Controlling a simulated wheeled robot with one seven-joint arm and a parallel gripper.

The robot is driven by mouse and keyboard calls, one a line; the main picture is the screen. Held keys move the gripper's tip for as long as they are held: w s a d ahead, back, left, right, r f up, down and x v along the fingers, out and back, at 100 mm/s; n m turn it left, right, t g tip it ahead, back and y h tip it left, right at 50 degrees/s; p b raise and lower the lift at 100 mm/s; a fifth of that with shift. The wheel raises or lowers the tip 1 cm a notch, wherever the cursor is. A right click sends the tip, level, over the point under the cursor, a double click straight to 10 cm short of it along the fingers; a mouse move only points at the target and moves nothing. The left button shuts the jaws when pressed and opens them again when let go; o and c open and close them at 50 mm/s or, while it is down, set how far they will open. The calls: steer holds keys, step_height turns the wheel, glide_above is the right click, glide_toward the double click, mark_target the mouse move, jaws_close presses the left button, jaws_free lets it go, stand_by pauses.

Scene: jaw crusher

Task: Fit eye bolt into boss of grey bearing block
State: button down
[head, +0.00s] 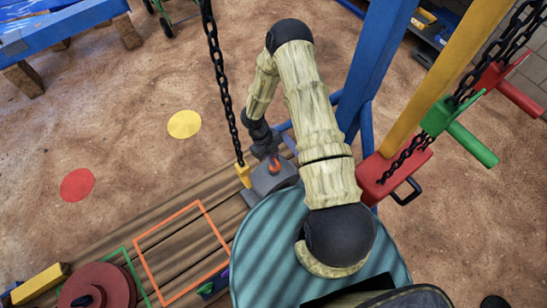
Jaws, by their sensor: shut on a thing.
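A grey bearing block (284,181) sits on the wooden planks near the middle of the head view, beside the striped round drum. My gripper (271,155) is directly over the block, pointing down and shut on a small orange-red piece (273,166), which looks like the eye bolt. The piece is at or just above the top of the block. The boss is hidden by the gripper and the piece, so I cannot tell whether the bolt is seated in it.
A black chain (221,75) hangs just left of my gripper, with a yellow end piece (243,174) beside the block. A blue post (378,65) stands to the right. An orange outlined square (150,272) on the planks is mostly clear.

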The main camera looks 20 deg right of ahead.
steer(key=shift+f, duration=0.25)
steer(key=c, duration=1.4)
jaws_free()
steer(key=shift+r, duration=0.1)
steer(key=shift+r, duration=0.1)
steer(key=b+v, duration=0.4)
steer(key=v, duration=1.3)
steer(key=shift+w+r, duration=0.1)
